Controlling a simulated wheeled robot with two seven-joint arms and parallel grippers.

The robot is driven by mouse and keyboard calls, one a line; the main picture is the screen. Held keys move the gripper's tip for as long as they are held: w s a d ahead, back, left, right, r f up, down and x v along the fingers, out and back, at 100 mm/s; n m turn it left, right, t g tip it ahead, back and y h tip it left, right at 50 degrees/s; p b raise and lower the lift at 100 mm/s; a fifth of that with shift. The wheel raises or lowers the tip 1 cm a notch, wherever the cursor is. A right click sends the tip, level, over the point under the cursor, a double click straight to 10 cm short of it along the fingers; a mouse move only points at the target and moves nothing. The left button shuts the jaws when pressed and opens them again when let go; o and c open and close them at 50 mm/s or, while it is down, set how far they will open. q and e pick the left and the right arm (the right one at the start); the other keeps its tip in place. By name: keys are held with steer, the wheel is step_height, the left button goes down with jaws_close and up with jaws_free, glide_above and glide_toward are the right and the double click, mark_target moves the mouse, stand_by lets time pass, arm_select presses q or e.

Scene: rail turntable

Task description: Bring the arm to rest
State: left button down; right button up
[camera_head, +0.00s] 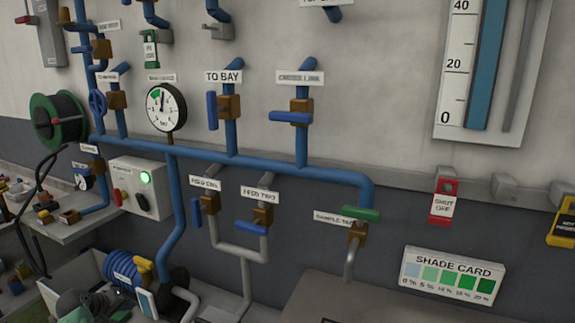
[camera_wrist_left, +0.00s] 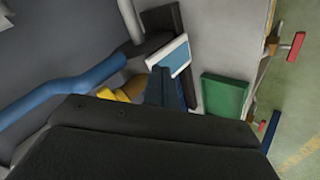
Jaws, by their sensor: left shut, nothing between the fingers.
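In the left wrist view, the dark fingers of my left gripper (camera_wrist_left: 158,88) are together with nothing between them. A small white-edged blue plate (camera_wrist_left: 168,54) is just beyond the tips; I cannot tell if they touch it. The black gripper body hides much of the lower part of that view. In the head view, the gripper is hard to make out among the dark shapes at the lower left. My right gripper is in neither view.
Blue pipes (camera_head: 265,164) with valves cross the wall.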

arm_select(q)
steer(key=s+d+f+m+g+y, duration=0.1)
steer(key=s+d+f+m+g, duration=0.2)
steer(key=s+d, duration=0.7)
steer(key=s+d+f+m+g+y, duration=0.1)
steer(key=s+d+f+m, duration=0.2)
steer(key=s+d+f, duration=0.65)
steer(key=s+d+r+m, duration=0.15)
steer(key=s+d, duration=0.25)
steer(key=s, duration=0.4)
steer(key=s+d+r+m+g+y, duration=0.1)
steer(key=s+d+r, duration=0.2)
steer(key=s, duration=0.4)
steer(key=s+d+r+m, duration=0.15)
steer(key=s+d, duration=0.25)
steer(key=s, duration=0.4)
steer(key=s+d+f+g, duration=0.1)
steer(key=d+f, duration=0.1)
steer(key=f, duration=1.3)
steer(key=s+d+f+g, duration=0.1)
steer(key=s+d+f, duration=0.1)
steer(key=f, duration=1.3)
steer(key=shift+d+f+n+h, duration=0.15)
steer(key=shift+d+n+h, duration=0.15)
steer(key=shift+d, duration=0.1)
